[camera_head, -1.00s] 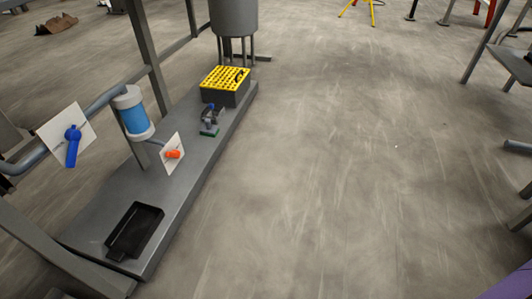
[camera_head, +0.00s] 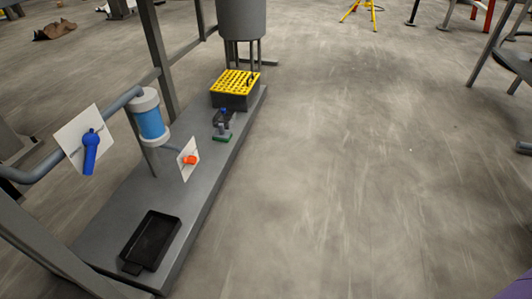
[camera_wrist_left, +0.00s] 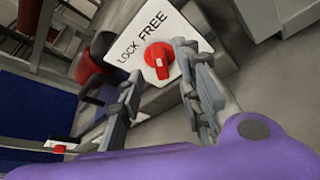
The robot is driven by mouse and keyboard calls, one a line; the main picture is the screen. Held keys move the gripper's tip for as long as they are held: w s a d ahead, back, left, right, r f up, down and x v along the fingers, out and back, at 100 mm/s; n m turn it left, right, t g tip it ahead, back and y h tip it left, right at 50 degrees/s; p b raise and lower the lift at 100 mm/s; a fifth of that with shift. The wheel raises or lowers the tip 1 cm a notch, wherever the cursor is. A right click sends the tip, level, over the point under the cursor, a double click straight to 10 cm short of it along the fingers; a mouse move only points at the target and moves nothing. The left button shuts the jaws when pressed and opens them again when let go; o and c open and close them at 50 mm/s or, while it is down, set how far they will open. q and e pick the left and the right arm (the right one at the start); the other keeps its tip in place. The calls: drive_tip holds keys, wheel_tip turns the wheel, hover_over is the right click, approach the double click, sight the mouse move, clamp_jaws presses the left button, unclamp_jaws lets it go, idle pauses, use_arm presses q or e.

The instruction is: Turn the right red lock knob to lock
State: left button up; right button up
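In the left wrist view a round red knob (camera_wrist_left: 159,56) sits on a white plate (camera_wrist_left: 150,24) printed LOCK and FREE. A small white mark shows on the knob's lower part in the picture. My left gripper (camera_wrist_left: 158,63) is open, its fingers spread, one below left of the knob and one at its right. I cannot tell whether either finger touches the knob. My right gripper is in neither view. The head view does not show the left gripper, and I cannot make out this knob there.
The wrist view also shows a small red knob (camera_wrist_left: 60,149) at the lower left. In the head view a grey platform (camera_head: 112,208) bears a black tray (camera_head: 150,240) and a yellow-topped box (camera_head: 235,90). A blue lever (camera_head: 90,150) and an orange knob (camera_head: 190,160) stand on white plates.

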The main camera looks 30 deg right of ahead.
use_arm(q)
drive_tip(key=b+x, duration=0.1)
drive_tip(key=x, duration=0.3)
clamp_jaws()
